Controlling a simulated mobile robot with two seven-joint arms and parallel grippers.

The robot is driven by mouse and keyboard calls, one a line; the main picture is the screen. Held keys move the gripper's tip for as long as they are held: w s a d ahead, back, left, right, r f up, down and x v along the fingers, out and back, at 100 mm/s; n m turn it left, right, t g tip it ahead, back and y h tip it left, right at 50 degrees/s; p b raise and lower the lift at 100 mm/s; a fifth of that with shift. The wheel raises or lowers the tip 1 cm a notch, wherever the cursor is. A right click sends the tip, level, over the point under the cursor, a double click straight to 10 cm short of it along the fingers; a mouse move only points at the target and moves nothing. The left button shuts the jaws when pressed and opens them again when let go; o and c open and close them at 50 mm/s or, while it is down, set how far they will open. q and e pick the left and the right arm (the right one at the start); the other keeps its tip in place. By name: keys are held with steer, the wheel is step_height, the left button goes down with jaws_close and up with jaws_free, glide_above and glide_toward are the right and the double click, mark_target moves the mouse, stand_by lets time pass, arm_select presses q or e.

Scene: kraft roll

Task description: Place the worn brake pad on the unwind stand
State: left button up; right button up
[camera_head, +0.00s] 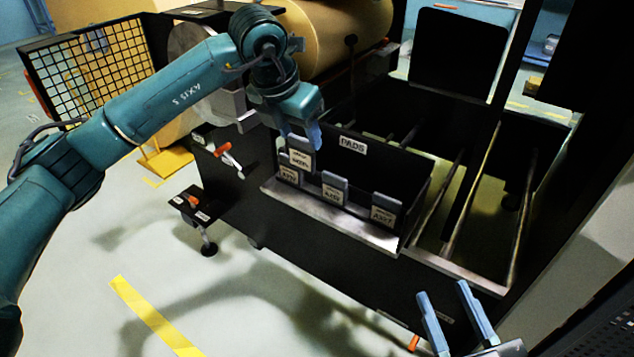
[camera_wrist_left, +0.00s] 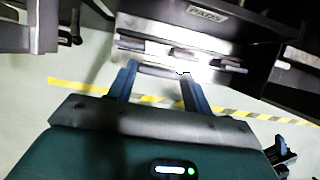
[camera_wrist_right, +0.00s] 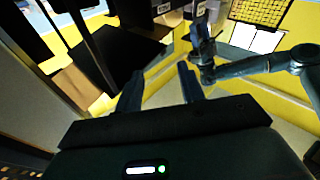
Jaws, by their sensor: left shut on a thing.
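My left gripper (camera_head: 305,132) is shut on a small grey pad with a pale printed label (camera_head: 300,158), at the left end of a rack marked PADS (camera_head: 352,146). In the left wrist view the held pad (camera_wrist_left: 160,70) spans the two fingers. Its label is too small to read surely. Several other labelled pads, such as one at the middle (camera_head: 334,188) and one at the right (camera_head: 385,209), stand in the rack. The held pad overlaps the left pad (camera_head: 288,173) in view. My right gripper (camera_head: 457,305) is open and empty, low at the right.
The unwind stand (camera_head: 225,190) is a dark frame under a big kraft roll (camera_head: 335,35). An orange-handled lever (camera_head: 229,158) and a small black bracket (camera_head: 195,205) are at its left. A mesh guard (camera_head: 95,65) stands behind my left arm. Open floor lies in front.

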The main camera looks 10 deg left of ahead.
mark_target(300, 169)
arm_select(q)
step_height(300, 169, down, 8)
steer(key=shift+r+b, duration=0.15)
steer(key=shift+b, duration=1)
arm_select(e)
steer(key=shift+a+m+y, duration=0.25)
steer(key=shift+m+y, duration=0.05)
steer(key=shift+y, duration=0.1)
arm_select(q)
steer(key=shift+f, duration=0.3)
steer(key=o, duration=1.3)
arm_select(e)
steer(key=shift+f, duration=0.1)
